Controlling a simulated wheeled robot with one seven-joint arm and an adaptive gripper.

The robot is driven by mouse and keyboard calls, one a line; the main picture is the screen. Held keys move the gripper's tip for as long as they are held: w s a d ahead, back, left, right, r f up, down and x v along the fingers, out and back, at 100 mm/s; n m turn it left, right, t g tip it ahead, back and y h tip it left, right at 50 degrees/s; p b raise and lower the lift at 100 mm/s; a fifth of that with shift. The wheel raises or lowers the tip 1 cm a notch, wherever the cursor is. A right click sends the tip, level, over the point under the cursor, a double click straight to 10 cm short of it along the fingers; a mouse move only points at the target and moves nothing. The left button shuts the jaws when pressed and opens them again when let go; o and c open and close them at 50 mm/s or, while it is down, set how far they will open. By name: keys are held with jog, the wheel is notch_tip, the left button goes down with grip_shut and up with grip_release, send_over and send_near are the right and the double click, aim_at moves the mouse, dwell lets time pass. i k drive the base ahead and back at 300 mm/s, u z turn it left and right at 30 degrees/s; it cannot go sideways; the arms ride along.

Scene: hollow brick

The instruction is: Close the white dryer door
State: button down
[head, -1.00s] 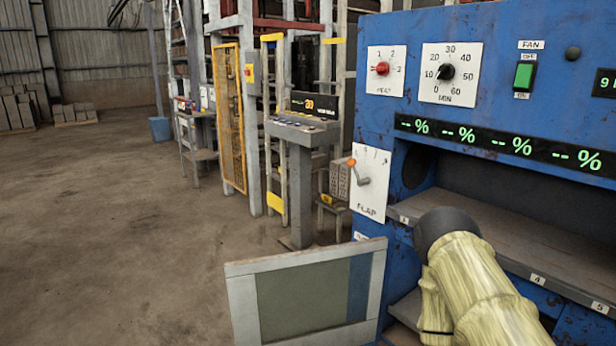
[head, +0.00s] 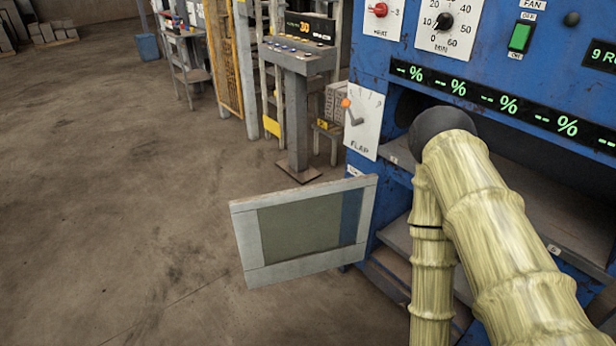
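The white dryer door (head: 247,236) stands open, swung out to the left from the lower front of the blue dryer (head: 400,42). It has a pale frame around a grey-green panel, with a blue strip near its right side. Its right edge is close to the dryer's front; the hinge is not clear. My arm, in a yellowish sleeve with a dark round joint, crosses the right side, in front of the dryer's openings. My gripper cannot be seen, and its place relative to the door is hidden.
A flap lever panel (head: 362,121), dials and a green fan switch (head: 520,38) are on the dryer's front. Dark shelf openings lie below. A grey control pedestal (head: 297,110) stands behind the door. The concrete floor (head: 130,190) to the left is clear.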

aim_at(258, 275)
jog(key=u, duration=1.2)
jog(key=i, duration=4.35)
jog(key=z, duration=4.5)
jog(key=i, duration=0.95)
jog(key=u, duration=0.1)
